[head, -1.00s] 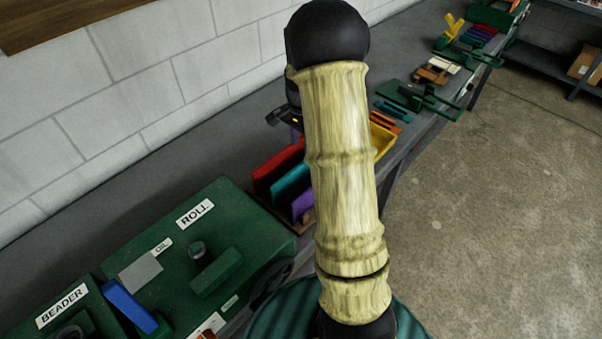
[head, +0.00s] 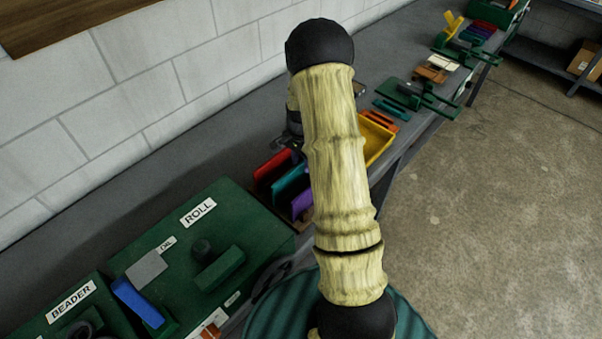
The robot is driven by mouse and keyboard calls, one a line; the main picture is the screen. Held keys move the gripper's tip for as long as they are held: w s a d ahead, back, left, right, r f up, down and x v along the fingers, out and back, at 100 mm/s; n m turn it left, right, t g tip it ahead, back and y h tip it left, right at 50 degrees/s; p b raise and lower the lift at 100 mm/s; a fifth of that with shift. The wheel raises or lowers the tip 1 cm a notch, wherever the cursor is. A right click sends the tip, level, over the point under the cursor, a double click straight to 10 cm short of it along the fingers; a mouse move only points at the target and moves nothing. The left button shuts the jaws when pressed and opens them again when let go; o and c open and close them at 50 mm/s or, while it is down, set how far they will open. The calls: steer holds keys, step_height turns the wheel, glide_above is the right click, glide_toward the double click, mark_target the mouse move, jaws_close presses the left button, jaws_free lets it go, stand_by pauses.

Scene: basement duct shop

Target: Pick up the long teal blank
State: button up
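A long teal blank (head: 290,185) stands on edge in a low brown rack, between a red blank (head: 272,168) and a purple blank (head: 303,202). Its right end is hidden behind my arm. Teal flat pieces (head: 390,109) also lie farther along the bench. My gripper (head: 287,142) is a dark shape just beyond the rack's far end, near the red blank's upper end. It is partly hidden by my arm, and its fingers are too small and dark to read. I cannot tell whether it touches a blank.
A yellow tray (head: 377,142) sits right of my arm, with orange pieces (head: 380,119) behind it. A block wall (head: 150,85) backs the bench; open floor is right.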

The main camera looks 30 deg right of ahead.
mark_target(301, 174)
steer(key=shift+w+f+p, duration=0.15)
steer(key=shift+f+p, duration=0.5)
steer(key=shift+f, duration=0.55)
steer(key=shift+w+f+p, duration=0.15)
steer(key=shift+f+p, duration=0.45)
steer(key=shift+f, duration=0.55)
jaws_close()
